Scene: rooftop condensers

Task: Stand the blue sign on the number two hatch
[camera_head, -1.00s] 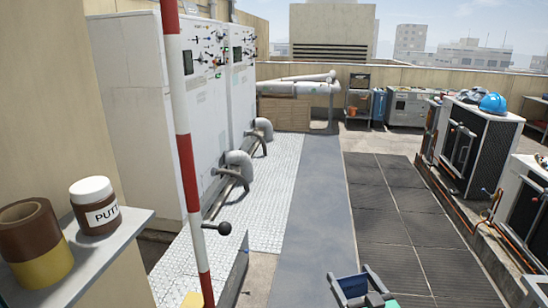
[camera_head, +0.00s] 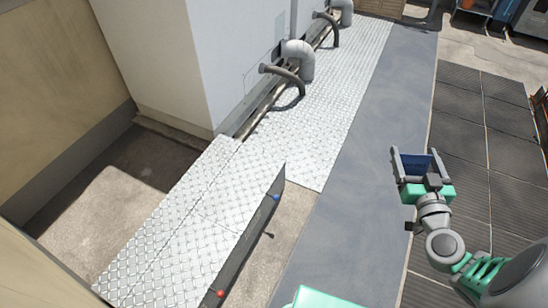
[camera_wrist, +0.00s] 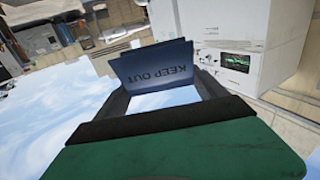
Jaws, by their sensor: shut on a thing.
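The blue sign (camera_head: 419,166) is held in my gripper (camera_head: 418,176), at the right of the head view above the dark grey walkway. In the wrist view the sign (camera_wrist: 155,66) reads "KEEP OUT" upside down, and the gripper fingers (camera_wrist: 160,92) close on its two sides. The sign is clear of any surface. I cannot make out a hatch marked number two. A low diamond-plate cover (camera_head: 185,235) lies at the lower left, with a blue knob (camera_head: 276,197) and a red knob (camera_head: 221,293) on its side; no number shows on it.
A white cabinet (camera_head: 175,65) stands at upper left, with grey pipe elbows (camera_head: 299,58) beside it. The grey walkway strip (camera_head: 345,190) is clear. Dark mats (camera_head: 485,150) lie at the right. A tan wall (camera_head: 55,90) bounds the left.

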